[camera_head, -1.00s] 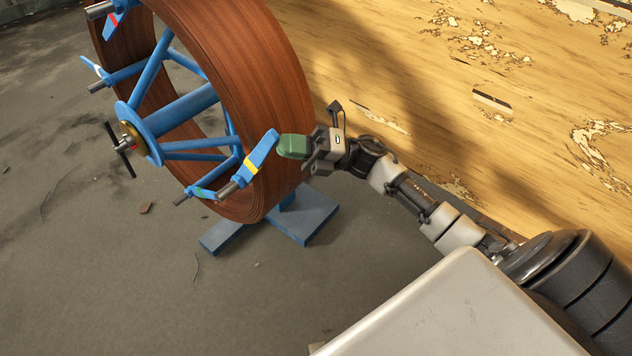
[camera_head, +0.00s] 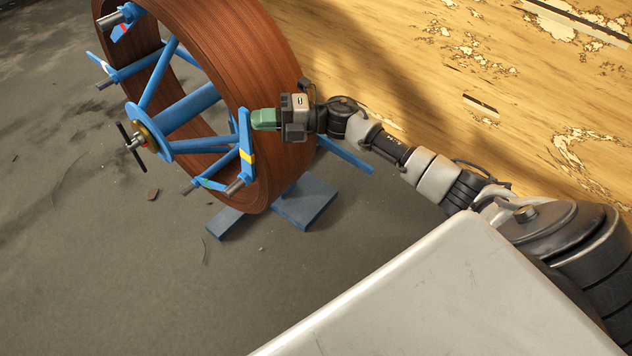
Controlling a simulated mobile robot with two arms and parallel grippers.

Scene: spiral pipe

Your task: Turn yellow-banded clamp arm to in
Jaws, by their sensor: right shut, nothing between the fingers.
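The yellow-banded clamp arm (camera_head: 245,135) is a blue bar at the lower right of the reel's blue frame. It stands nearly upright in the picture, its yellow band (camera_head: 247,157) near its lower end, by a grey rod end. Its upper end lies in front of the brown pipe coil (camera_head: 272,70). My right gripper (camera_head: 258,119) has green fingertips that are shut and empty. They are at the right side of the clamp arm's upper end, touching it or very close; I cannot tell which. My left gripper is out of view.
Other clamp arms carry red (camera_head: 121,30) and green (camera_head: 206,183) bands. A central hub with a black handle (camera_head: 131,135) is at the left. The reel stands on blue feet (camera_head: 306,201). A weathered yellow wooden wall (camera_head: 420,70) is behind. Grey floor is free at the lower left.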

